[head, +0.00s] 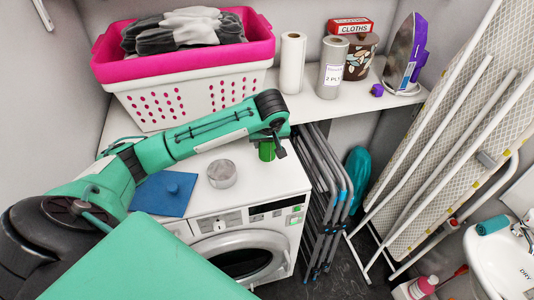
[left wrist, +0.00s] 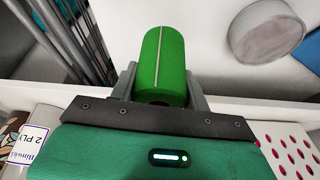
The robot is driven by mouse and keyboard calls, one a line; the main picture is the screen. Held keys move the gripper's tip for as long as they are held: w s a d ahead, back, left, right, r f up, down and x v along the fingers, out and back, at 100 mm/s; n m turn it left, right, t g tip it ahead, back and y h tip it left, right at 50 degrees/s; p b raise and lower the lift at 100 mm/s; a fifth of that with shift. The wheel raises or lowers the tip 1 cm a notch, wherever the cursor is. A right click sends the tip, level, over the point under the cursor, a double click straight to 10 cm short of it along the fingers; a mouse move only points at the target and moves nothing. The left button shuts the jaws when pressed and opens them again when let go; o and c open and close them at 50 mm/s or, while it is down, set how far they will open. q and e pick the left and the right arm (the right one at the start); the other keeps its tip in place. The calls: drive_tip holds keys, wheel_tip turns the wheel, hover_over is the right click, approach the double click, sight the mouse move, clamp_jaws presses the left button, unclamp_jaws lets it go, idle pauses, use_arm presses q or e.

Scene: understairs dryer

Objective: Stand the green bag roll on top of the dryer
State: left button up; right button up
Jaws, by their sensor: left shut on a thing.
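The green bag roll (head: 266,151) is at my left gripper (head: 276,148), over the rear right part of the dryer's white top (head: 255,180). In the left wrist view the roll (left wrist: 162,62) sits between the two fingers of my left gripper (left wrist: 160,82), which is shut on it. The arm hides part of the roll in the head view. Whether the roll's lower end touches the dryer top I cannot tell. My right gripper is not in view.
A round grey tin (head: 222,174) and a blue cloth (head: 164,194) lie on the dryer top. Behind is a shelf (head: 315,107) with a pink-and-white basket (head: 185,95) and paper rolls (head: 291,62). Folded grey frames (head: 325,205) stand right of the dryer.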

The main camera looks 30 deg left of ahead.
use_arm(q)
wheel_tip(320, 180, down, 5)
drive_tip(key=shift+f, duration=0.25)
drive_tip(key=shift+f+p, duration=0.1)
drive_tip(key=shift+p, duration=0.2)
drive_tip(key=o, duration=1)
